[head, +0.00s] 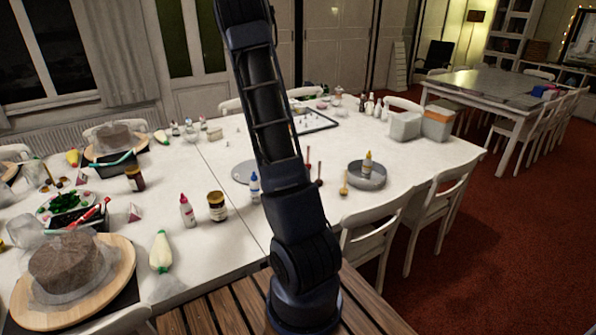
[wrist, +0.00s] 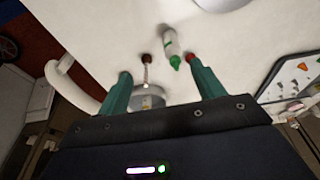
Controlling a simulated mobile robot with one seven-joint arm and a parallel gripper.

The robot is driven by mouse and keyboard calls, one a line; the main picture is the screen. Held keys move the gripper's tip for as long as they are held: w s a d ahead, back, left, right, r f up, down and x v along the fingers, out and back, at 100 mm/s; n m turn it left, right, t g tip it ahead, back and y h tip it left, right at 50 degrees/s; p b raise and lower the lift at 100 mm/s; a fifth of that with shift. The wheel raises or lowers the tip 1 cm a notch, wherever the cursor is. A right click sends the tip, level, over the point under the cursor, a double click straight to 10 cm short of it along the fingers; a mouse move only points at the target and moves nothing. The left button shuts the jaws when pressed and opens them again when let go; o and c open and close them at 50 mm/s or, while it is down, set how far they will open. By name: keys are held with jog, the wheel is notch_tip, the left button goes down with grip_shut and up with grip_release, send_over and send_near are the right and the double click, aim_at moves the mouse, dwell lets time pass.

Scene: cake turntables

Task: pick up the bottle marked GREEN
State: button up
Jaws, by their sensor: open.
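A white bottle (wrist: 169,42) with a green tip lies or stands on the white table in the wrist view. It is ahead of my gripper (wrist: 158,68), within the gap between the teal fingers and nearer the right one. The fingers are apart with nothing held between them. I cannot read any marking on the bottle. In the head view, I cannot pick out the green-tipped bottle, and my gripper is outside the picture; my arm covers part of the table.
Near the bottle are a dark-headed stick (wrist: 146,61) and a red-headed one (wrist: 190,57). The head view shows a red-tipped bottle (head: 187,212), a blue bottle (head: 254,187), a jar (head: 217,207) and a grey pan (head: 379,180). Chairs (head: 440,205) line the right edge.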

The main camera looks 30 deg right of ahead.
jog(key=w+d+f+m, duration=0.1)
jog(key=d+f, duration=0.2)
jog(key=f, duration=0.1)
jog(key=w+d+f+m+h, duration=0.1)
jog(key=d+f, duration=0.2)
jog(key=f, duration=0.2)
jog(key=w+d+f+m+g, duration=0.1)
jog(key=d+f, duration=0.2)
jog(key=f, duration=0.1)
jog(key=shift+w+f+h, duration=0.2)
jog(key=shift+w+h, duration=0.05)
jog(key=shift+h, duration=0.05)
jog(key=shift+s+x, duration=0.2)
jog(key=shift+x, duration=1.05)
jog(key=shift+s+x, duration=0.25)
jog(key=shift+x, duration=1)
jog(key=shift+a, duration=0.15)
jog(key=shift+c, duration=0.2)
jog(key=c, duration=1.1)
